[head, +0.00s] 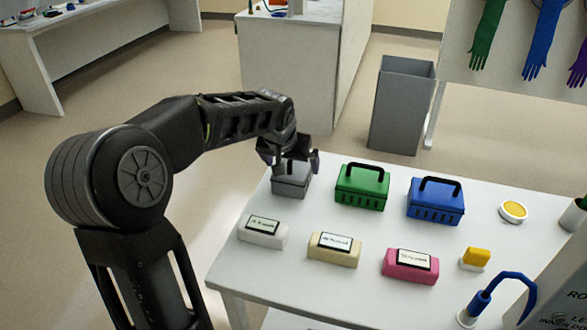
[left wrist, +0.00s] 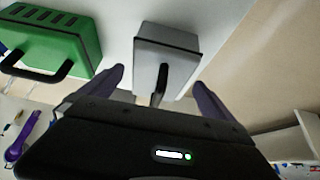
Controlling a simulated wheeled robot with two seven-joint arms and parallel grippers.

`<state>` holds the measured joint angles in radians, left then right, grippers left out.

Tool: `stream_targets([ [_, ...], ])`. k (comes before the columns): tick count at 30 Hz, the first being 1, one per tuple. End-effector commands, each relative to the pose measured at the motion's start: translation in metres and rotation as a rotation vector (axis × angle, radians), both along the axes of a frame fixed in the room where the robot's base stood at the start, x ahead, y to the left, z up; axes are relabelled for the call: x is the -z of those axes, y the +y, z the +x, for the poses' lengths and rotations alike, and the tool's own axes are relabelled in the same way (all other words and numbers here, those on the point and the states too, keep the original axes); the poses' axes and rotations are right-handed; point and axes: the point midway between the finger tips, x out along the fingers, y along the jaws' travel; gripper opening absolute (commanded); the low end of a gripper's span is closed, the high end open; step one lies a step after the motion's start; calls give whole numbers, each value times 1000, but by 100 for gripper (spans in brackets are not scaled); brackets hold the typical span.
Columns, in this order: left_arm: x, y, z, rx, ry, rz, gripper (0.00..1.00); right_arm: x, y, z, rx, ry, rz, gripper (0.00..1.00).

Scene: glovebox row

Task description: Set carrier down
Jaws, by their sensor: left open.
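The grey carrier (head: 291,184) stands upright on the white table (head: 328,215) at its far left corner. It also shows in the left wrist view (left wrist: 168,40), with its dark handle pointing toward my gripper. My left gripper (head: 290,160) is directly above the grey carrier, with its fingers open on either side of the handle. In the left wrist view the open fingers (left wrist: 160,88) flank the handle and do not visibly touch it. A green carrier (head: 361,188) and a blue carrier (head: 436,204) stand to the right in the same row. My right gripper is not in view.
White (head: 262,232), cream (head: 334,250) and pink (head: 410,266) labelled blocks line the table in front of the carriers. A yellow block (head: 476,258), a round yellow-topped item (head: 513,211) and a blue hooked stand (head: 480,302) are at right. A grey bin (head: 401,105) stands behind the table.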

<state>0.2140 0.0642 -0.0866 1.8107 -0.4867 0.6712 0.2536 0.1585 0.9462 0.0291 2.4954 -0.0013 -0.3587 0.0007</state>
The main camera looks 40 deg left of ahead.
Motion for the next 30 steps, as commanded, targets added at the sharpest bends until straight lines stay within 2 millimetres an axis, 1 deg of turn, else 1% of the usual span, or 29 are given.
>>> stream_targets([
  [1,-11,-2,-5,0,-5,1,100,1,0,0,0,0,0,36],
  [6,-41,-8,-22,1,-3,1,100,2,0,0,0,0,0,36],
  [9,-54,-11,-28,1,-2,0,100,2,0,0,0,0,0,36],
  [11,-59,-12,-32,1,-2,1,100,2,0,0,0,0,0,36],
  [16,-64,-13,-35,1,0,0,100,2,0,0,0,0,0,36],
  [30,-63,-12,-35,1,1,0,100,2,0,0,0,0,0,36],
])
